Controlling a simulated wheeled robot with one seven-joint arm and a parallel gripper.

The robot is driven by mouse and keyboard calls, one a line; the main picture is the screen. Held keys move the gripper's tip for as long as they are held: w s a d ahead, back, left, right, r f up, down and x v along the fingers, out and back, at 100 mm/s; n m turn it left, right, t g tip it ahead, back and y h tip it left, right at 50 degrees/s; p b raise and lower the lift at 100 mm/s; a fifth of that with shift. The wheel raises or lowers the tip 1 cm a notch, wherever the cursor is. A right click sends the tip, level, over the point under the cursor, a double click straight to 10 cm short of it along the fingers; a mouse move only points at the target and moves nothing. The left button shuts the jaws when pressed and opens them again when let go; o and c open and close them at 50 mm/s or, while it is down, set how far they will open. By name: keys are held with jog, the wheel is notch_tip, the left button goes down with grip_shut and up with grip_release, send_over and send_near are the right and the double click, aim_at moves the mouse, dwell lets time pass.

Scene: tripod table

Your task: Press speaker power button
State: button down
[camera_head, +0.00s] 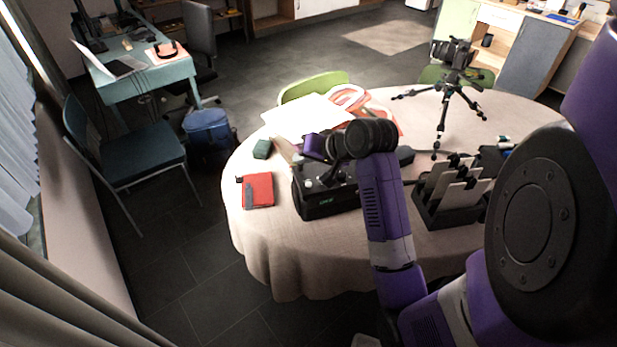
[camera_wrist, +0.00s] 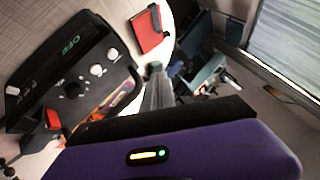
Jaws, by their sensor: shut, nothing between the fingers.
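The speaker (camera_head: 328,200) is a black box on the round table, with knobs on its upper panel and a small green display on its front. In the wrist view the speaker (camera_wrist: 72,72) fills the left side. Its display reads OFF in green, and pale knobs, a dark knob and a red part (camera_wrist: 52,119) show on its panel. I cannot tell which control is the power button. My gripper (camera_wrist: 156,70) is shut and empty, to the right of the panel in the wrist view and apparently apart from it. In the head view my wrist hides the fingertips.
A red notebook (camera_head: 258,190) lies left of the speaker, with a small dark green box (camera_head: 262,149) behind it. A black holder (camera_head: 448,208) with upright slabs stands to the right. A camera tripod (camera_head: 443,115) stands behind. The front left tablecloth is clear.

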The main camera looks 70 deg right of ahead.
jog(key=shift+s+d+r+g, duration=0.15)
jog(key=shift+s+d+r, duration=0.15)
jog(key=shift+s+d, duration=0.2)
jog(key=shift+s+d+r+g, duration=0.15)
jog(key=shift+s+d+r, duration=0.15)
jog(key=shift+s+d, duration=0.15)
jog(key=shift+d, duration=0.1)
jog(key=b, duration=0.8)
send_over(309, 184)
jog(key=f, duration=0.7)
jog(key=shift+s+a, duration=0.2)
jog(key=shift+s, duration=0.2)
jog(key=shift+f, duration=0.9)
jog(key=shift+f, duration=0.1)
jog(key=shift+f, duration=0.3)
